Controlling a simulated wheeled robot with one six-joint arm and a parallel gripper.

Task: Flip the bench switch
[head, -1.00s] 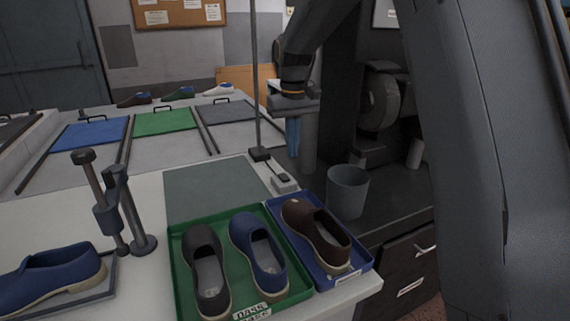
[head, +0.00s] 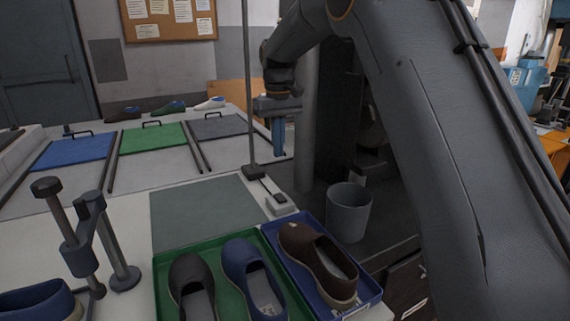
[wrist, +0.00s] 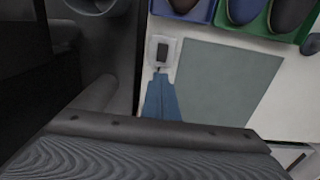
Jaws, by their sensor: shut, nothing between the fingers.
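The bench switch is a small pale box with a black rocker (head: 279,203) on the right edge of the white bench, in front of the pole's foot. It also shows in the wrist view (wrist: 161,52). My gripper (head: 279,154) has blue fingers pressed together and holds nothing. In the head view the fingers point down, above and beyond the switch, near the pole. In the wrist view the closed fingertips (wrist: 160,74) appear just below the switch box, with an apparent gap to the rocker. The height between them is hard to tell. Which way the rocker is tipped cannot be told.
A thin pole (head: 248,90) stands close to the switch. A blue tray (head: 372,291) with a brown shoe and a green tray (head: 160,275) with two shoes lie nearer. A grey bin (head: 348,212) stands right. The grey-green mat (head: 205,212) is bare.

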